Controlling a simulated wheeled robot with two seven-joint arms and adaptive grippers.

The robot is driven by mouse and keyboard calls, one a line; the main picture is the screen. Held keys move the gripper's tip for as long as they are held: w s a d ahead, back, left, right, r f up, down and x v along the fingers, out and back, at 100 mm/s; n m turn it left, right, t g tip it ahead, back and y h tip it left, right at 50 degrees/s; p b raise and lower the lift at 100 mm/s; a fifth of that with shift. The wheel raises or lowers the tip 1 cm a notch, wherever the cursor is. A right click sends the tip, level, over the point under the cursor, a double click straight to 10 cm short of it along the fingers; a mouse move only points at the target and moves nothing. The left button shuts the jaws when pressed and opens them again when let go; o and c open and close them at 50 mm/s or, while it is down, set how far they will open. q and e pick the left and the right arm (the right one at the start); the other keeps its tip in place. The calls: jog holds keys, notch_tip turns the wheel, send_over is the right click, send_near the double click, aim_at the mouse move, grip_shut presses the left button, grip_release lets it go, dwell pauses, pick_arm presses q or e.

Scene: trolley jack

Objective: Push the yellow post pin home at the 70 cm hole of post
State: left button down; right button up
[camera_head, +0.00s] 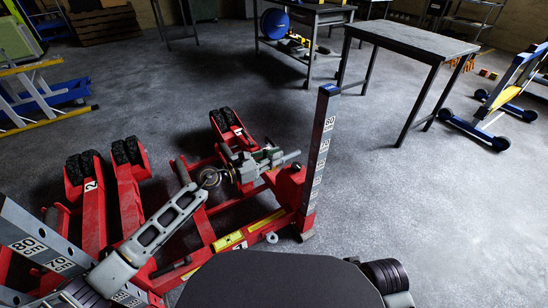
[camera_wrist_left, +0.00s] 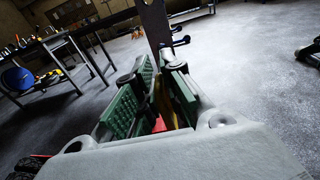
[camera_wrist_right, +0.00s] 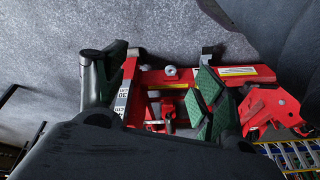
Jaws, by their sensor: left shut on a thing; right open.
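A grey upright post (camera_head: 320,150) with a blue top and white height labels rises from the red trolley jack (camera_head: 225,205). Its top label looks like 80; the lower ones are too small to read surely. My left gripper (camera_head: 262,163) is beside the post, pointing at it. In the left wrist view its green-padded fingers (camera_wrist_left: 160,92) are shut on a yellow piece, likely the yellow post pin (camera_wrist_left: 164,100), mostly hidden between them. The post (camera_wrist_left: 153,22) stands just beyond the fingertips. The 70 cm hole cannot be made out. My right gripper (camera_wrist_right: 168,65) is open and empty over the jack's red frame.
Another grey post (camera_head: 38,245) labelled 80 and 70 stands at lower left. Red arms with black rollers (camera_head: 88,165) lie on the left. A grey table (camera_head: 410,42) and a blue wheeled frame (camera_head: 505,95) stand behind. The floor right of the post is clear.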

aim_at(288, 155)
pick_arm(q)
jog(key=shift+r+p+x, duration=0.15)
jog(key=shift+x, duration=1.3)
jog(key=shift+r+p+x, duration=0.1)
jog(key=shift+p+x, duration=0.05)
jog(key=shift+x, duration=1.25)
jog(key=shift+r+b+x, duration=0.2)
jog(key=shift+b+x, duration=0.15)
jog(key=shift+x, duration=3.4)
dwell(1.4)
